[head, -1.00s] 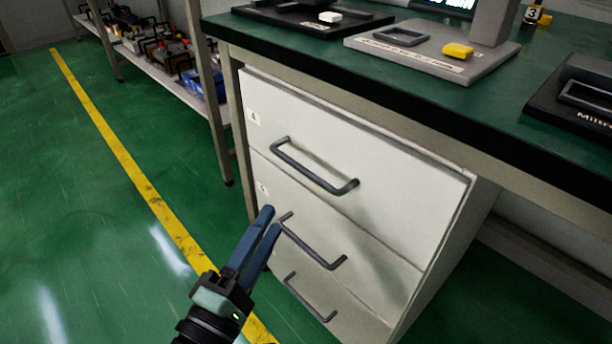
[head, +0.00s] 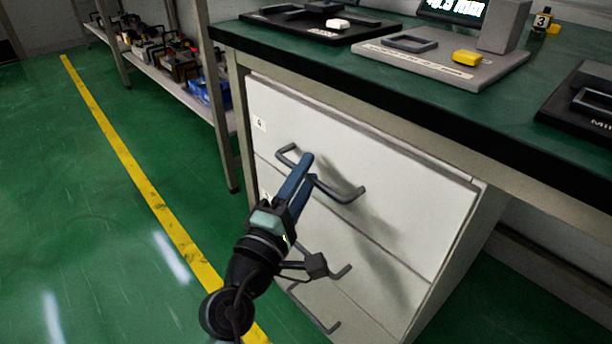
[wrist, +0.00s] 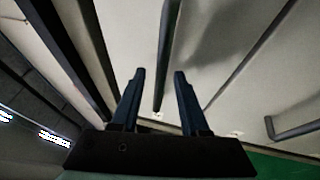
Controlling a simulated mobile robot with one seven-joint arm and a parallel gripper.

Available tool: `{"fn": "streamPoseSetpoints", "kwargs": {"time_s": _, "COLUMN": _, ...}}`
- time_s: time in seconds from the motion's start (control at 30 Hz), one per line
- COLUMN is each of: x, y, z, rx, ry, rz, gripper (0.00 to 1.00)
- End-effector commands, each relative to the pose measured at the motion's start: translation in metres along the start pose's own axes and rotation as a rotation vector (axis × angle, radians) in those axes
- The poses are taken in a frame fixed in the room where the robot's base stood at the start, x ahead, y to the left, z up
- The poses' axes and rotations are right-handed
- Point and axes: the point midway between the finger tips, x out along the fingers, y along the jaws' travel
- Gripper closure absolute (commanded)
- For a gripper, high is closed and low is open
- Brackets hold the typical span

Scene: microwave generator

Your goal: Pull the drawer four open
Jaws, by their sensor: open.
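Drawer four (head: 400,178) is the top white drawer of the cabinet under the bench, with a small label "4" at its upper left. It looks flush with the cabinet. Its grey bar handle (head: 345,193) is partly hidden behind my gripper (head: 309,166). My gripper is open, its blue fingers pointing at the handle. In the wrist view, the handle (wrist: 165,55) lies between the two fingers (wrist: 159,74) in the picture. I cannot tell whether either finger touches it, and nothing shows as gripped.
Two lower drawers with similar handles (head: 343,272) sit below. A bench leg (head: 226,130) stands left of the cabinet. The green floor on the left is clear.

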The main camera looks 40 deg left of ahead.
Motion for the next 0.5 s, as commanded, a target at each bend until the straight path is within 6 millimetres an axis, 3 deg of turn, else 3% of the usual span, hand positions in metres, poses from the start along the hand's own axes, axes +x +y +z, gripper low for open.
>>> {"fn": "streamPoseSetpoints", "kwargs": {"time_s": 0.33, "x": 0.0044, "y": 0.0000, "z": 0.0002, "rx": -0.001, "ry": 0.000, "rz": 0.000, "gripper": 0.55}}
{"fn": "streamPoseSetpoints", "kwargs": {"time_s": 0.37, "x": 0.0044, "y": 0.0000, "z": 0.0001, "rx": -0.001, "ry": 0.000, "rz": 0.000, "gripper": 0.57}}
{"fn": "streamPoseSetpoints", "kwargs": {"time_s": 0.5, "x": 0.0042, "y": 0.0001, "z": 0.0001, "rx": 0.000, "ry": 0.000, "rz": 0.000, "gripper": 0.82}}
